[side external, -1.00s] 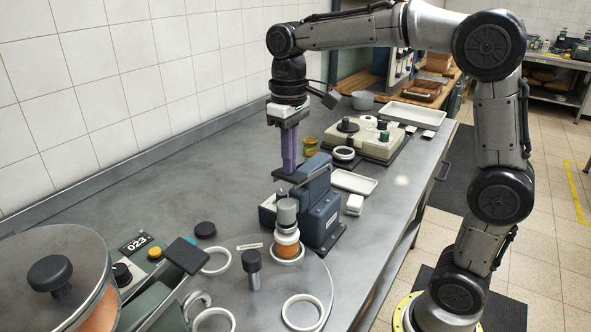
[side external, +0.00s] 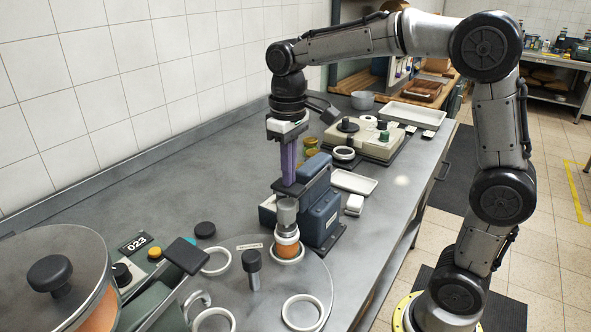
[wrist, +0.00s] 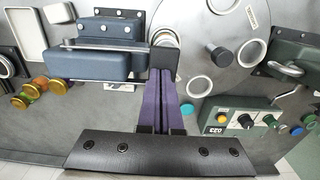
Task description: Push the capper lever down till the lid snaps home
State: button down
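The blue capper (side external: 320,213) stands on the bench, with its grey press head (side external: 287,211) over an orange-filled jar (side external: 287,249). A pale band, perhaps the lid, shows at the jar's top; its seating cannot be told. The capper's lever bar (wrist: 105,48) runs along the blue body in the wrist view and ends in a dark pad (wrist: 163,60). My gripper (side external: 288,180) has purple fingers side by side, pointing down, with tips at the dark pad. The fingers look shut together, on top of the pad rather than around it. The pad hides part of the head and jar in the wrist view.
A dark round knob post (side external: 251,267) and white rings (side external: 302,311) lie in front. A green machine marked 023 (wrist: 240,118) is nearby. Amber jars (wrist: 27,95) stand behind the capper, and a white tray (side external: 354,182) lies beside it. Bench toward the tiled wall is clear.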

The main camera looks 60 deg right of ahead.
jog(key=shift+r, duration=2.25)
jog(key=shift+r, duration=2.5)
